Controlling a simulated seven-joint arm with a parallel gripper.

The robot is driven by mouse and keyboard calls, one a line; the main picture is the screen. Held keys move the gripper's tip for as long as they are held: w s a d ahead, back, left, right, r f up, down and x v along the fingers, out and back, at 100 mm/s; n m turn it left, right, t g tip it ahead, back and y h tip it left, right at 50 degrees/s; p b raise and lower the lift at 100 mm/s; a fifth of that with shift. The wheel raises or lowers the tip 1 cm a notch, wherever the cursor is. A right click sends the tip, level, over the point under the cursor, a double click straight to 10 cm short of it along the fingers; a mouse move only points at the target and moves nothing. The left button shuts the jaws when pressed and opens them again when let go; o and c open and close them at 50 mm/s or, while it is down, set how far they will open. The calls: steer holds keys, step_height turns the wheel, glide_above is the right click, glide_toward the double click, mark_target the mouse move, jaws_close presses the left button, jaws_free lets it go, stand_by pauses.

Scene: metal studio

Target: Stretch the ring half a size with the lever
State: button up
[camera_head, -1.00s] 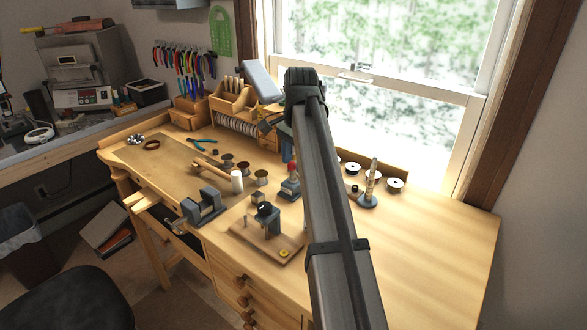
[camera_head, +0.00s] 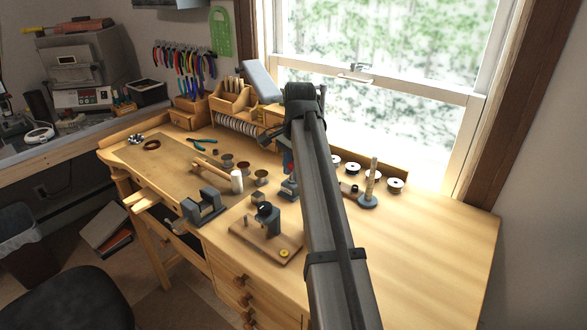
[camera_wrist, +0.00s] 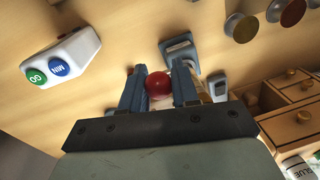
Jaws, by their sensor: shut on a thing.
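The ring stretcher (camera_head: 290,190) stands on the bench, a small blue-grey tool partly hidden behind my arm. Its lever ends in a red ball knob (camera_wrist: 159,84). My gripper (camera_wrist: 159,78) is shut on this knob, with one blue finger on each side of it. In the head view the fingers are mostly hidden by my arm, and a bit of red shows there. Blue-grey parts of the stretcher (camera_wrist: 180,50) show beyond the fingers in the wrist view. I cannot make out the ring on the stretcher.
A white box with GO and MIN buttons (camera_wrist: 62,58) lies at left in the wrist view. A mallet (camera_head: 236,181), small round tins (camera_head: 244,168) and a board with a dark fixture (camera_head: 266,240) are left of the stretcher. A ringed post (camera_head: 370,185) stands at right. The right bench is clear.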

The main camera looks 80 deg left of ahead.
jaws_close()
